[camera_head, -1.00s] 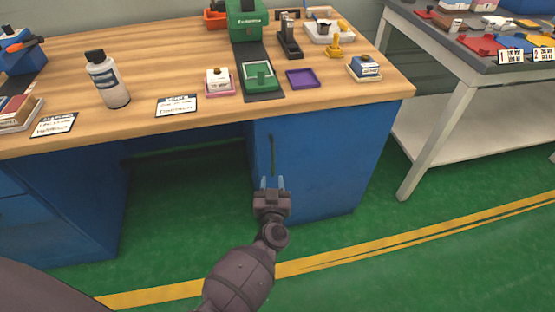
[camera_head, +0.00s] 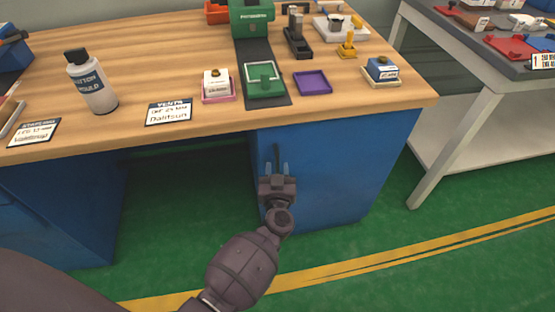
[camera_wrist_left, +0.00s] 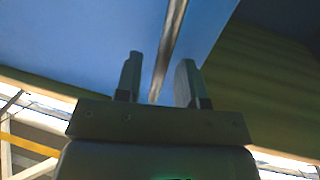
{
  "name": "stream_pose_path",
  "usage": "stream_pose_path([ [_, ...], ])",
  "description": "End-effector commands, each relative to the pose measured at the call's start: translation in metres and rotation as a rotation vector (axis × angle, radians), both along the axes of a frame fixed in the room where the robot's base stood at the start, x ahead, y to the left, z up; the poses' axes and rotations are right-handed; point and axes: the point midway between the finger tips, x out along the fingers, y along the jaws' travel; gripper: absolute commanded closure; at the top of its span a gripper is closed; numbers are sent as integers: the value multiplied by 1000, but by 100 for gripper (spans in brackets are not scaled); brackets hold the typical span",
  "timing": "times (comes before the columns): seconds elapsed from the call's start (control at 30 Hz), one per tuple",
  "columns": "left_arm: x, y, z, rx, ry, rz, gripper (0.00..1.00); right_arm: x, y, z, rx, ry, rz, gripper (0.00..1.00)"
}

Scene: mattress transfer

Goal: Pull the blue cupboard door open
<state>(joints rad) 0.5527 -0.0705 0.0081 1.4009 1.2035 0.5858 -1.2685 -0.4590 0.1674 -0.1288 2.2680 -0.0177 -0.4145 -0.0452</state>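The blue cupboard door (camera_head: 340,170) is under the right part of the wooden workbench and looks shut. Its dark vertical handle (camera_head: 277,154) is near the door's left edge. My left gripper (camera_head: 277,167) is in front of the door at the handle's lower part, which its fingers partly hide. In the left wrist view the gripper (camera_wrist_left: 158,82) is open, with the handle (camera_wrist_left: 172,45) running between the two fingers and a gap on each side. The blue door (camera_wrist_left: 70,45) fills the upper left there. My right gripper is not in view.
The wooden benchtop (camera_head: 130,135) overhangs the door and carries a bottle (camera_head: 91,82), a green stamp tray (camera_head: 264,80) and a purple tray (camera_head: 313,82). An open knee space is left of the cupboard. A grey table (camera_head: 470,130) stands at the right. Green floor is clear in front.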

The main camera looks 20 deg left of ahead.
Motion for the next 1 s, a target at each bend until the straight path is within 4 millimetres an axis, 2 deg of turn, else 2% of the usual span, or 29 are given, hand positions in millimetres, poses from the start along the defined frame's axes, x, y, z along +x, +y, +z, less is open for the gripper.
stream_pose_path([
  [0.47,3,0,1,-1,-1,0,64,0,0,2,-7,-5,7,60],
  [0.5,3,0,1,-1,-1,0,65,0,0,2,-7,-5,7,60],
  [0.73,3,0,0,-1,0,0,100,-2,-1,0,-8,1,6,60],
  [1.0,3,0,0,-1,0,0,100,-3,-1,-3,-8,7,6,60],
])
